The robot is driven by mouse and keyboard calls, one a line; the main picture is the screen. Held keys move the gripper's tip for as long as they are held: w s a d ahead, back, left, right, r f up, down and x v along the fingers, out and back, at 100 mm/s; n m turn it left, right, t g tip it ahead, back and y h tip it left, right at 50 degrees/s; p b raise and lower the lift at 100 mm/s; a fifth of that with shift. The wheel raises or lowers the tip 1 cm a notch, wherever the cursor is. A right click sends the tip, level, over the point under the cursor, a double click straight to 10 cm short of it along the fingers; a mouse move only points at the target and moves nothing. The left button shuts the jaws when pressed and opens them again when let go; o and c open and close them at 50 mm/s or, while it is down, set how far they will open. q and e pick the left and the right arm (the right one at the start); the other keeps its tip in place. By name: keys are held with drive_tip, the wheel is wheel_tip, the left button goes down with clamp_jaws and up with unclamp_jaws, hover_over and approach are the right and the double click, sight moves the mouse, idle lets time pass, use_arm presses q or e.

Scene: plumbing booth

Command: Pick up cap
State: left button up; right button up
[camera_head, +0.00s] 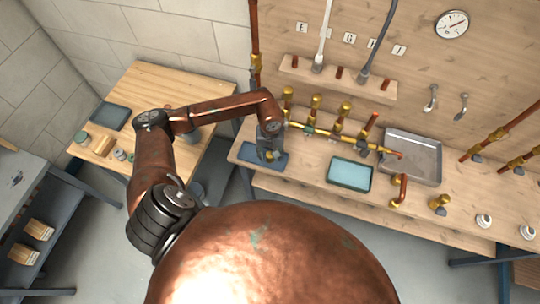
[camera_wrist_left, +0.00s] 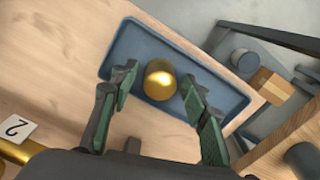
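The cap (camera_wrist_left: 160,83) is a round, shiny brass piece in the left wrist view. It lies on a shallow blue-grey tray (camera_wrist_left: 145,40), which also shows in the head view (camera_head: 247,153) at the left end of the workbench. My left gripper (camera_wrist_left: 158,77) is open, with one dark green finger on each side of the cap. A gap shows between the cap and each finger. In the head view my left gripper (camera_head: 269,150) hangs over this tray and hides part of it. My right gripper is in neither view.
A brass valve manifold (camera_head: 335,136) stands just right of the left gripper. A teal tray (camera_head: 349,175) and a grey metal tray (camera_head: 425,160) lie farther right on the bench. A wooden side table (camera_head: 150,85) stands at the left, across a gap.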

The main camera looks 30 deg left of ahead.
use_arm(q)
drive_tip(key=c, duration=1)
drive_tip(key=shift+r, duration=0.15)
drive_tip(key=shift+r, duration=0.2)
wheel_tip(320, 180, up, 2)
drive_tip(key=shift+w, duration=0.1)
drive_tip(key=s+d+r, duration=0.3)
drive_tip(key=s+r, duration=0.3)
drive_tip(key=r, duration=0.1)
drive_tip(key=s+d+r, duration=0.4)
drive_tip(key=s+r, duration=0.2)
drive_tip(key=r, duration=0.2)
drive_tip(key=shift+s, duration=0.15)
